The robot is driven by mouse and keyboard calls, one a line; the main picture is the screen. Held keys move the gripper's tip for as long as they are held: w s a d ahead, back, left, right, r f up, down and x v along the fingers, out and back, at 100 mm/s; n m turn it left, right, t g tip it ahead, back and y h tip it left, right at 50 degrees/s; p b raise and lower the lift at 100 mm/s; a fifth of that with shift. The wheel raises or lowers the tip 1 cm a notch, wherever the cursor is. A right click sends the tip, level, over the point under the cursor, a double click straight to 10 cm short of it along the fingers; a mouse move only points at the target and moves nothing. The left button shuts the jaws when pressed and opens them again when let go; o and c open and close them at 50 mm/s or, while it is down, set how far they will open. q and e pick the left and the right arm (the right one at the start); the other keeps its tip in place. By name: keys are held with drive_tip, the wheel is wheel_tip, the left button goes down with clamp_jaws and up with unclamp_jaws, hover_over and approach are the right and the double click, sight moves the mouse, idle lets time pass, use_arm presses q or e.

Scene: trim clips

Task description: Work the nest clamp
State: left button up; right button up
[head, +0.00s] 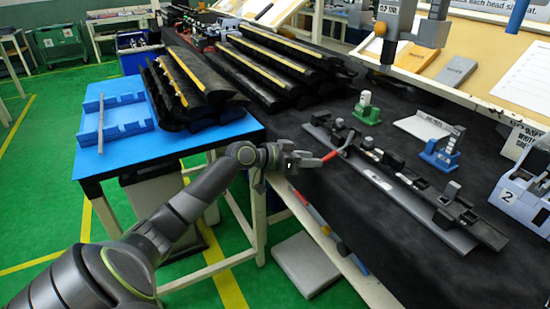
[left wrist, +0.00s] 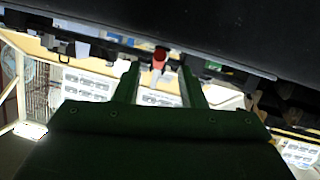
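The nest (head: 400,185) is a long dark fixture with a grey strip along its front, lying on the black bench top. The clamp's red handle (head: 330,156) sticks out over the bench's front edge from the nest's left half, sloping down toward my gripper. My left gripper (head: 304,159) is just left of the handle's tip, fingers pointing at it. In the left wrist view the fingers (left wrist: 160,72) are apart and the red handle (left wrist: 159,56) shows between their tips, with no visible contact.
A green fixture (head: 367,110) and a blue fixture (head: 441,150) stand behind the nest. A white-blue unit marked 2 (head: 525,185) is at the right. Black trim parts (head: 275,65) are stacked at the back left. A blue-topped table (head: 160,150) stands left of my gripper.

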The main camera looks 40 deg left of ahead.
use_arm(q)
drive_tip(key=v, duration=1.1)
drive_tip(key=shift+s+b, duration=0.25)
drive_tip(key=shift+b, duration=0.2)
use_arm(e)
drive_tip(key=shift+w+f, duration=0.3)
drive_tip(key=shift+w, duration=0.15)
use_arm(q)
drive_tip(key=shift+a+f, duration=0.1)
drive_tip(key=shift+a, duration=0.1)
use_arm(e)
drive_tip(key=shift+s+a, duration=0.1)
